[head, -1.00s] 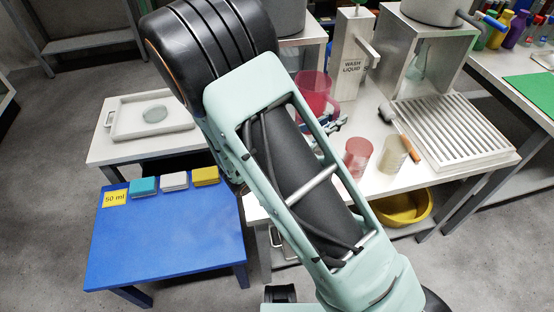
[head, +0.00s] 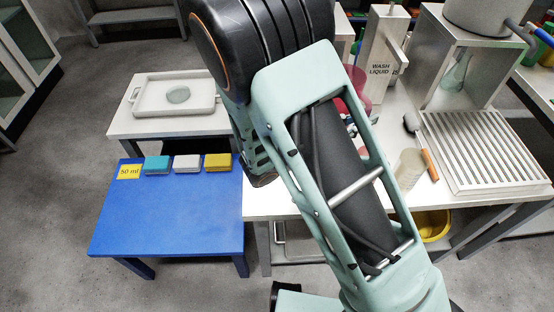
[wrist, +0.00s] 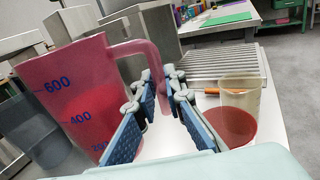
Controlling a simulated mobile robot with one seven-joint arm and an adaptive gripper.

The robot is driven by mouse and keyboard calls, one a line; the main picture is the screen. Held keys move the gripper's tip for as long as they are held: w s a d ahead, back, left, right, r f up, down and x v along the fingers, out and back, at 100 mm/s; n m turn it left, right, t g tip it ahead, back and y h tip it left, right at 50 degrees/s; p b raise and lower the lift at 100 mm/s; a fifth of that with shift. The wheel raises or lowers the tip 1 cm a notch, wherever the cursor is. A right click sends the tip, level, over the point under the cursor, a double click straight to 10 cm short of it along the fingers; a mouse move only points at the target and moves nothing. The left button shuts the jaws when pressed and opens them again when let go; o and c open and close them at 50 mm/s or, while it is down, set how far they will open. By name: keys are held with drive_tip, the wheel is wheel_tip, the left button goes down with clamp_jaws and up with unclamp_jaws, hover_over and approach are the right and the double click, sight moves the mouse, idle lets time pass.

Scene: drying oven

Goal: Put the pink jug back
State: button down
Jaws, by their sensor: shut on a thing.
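The pink jug (wrist: 65,95) fills the left of the wrist view, with blue marks such as 600 and 400 on its side. Its handle (wrist: 140,50) points to the right and comes down between the fingers. My gripper (wrist: 165,95) is shut on this handle. In the head view the pink jug (head: 358,82) shows only as a small strip behind my arm, left of the wash liquid box. My gripper is mostly hidden there by the arm. I cannot tell whether the jug's base touches the white table (head: 330,207).
A clear beaker (head: 408,168), reddish low down in the wrist view (wrist: 238,105), stands right of my gripper. The wash liquid box (head: 382,60), a brush (head: 424,150) and a slatted rack (head: 490,150) are nearby. A blue table (head: 165,215) with colored blocks has free room.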

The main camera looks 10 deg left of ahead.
drive_tip(key=s+a+r+n+t+y+b, duration=0.1)
drive_tip(key=s+a+r+n+t+y, duration=0.15)
drive_tip(key=s+a, duration=0.7)
drive_tip(key=s+a+r+n+t+y+b, duration=0.1)
drive_tip(key=s+a+r+y+b, duration=0.15)
drive_tip(key=s+a, duration=0.65)
drive_tip(key=w+d+f+b, duration=0.1)
drive_tip(key=w+f+b, duration=0.1)
drive_tip(key=w+f, duration=0.1)
drive_tip(key=w+d+f+b, duration=0.2)
drive_tip(key=w+f, duration=0.2)
drive_tip(key=f, duration=0.1)
drive_tip(key=w+d+f+b, duration=0.2)
drive_tip(key=w+f, duration=0.1)
drive_tip(key=f, duration=0.1)
drive_tip(key=shift+w, duration=0.3)
drive_tip(key=shift+f, duration=0.35)
drive_tip(key=shift+f, duration=0.1)
drive_tip(key=c, duration=2.3)
unclamp_jaws()
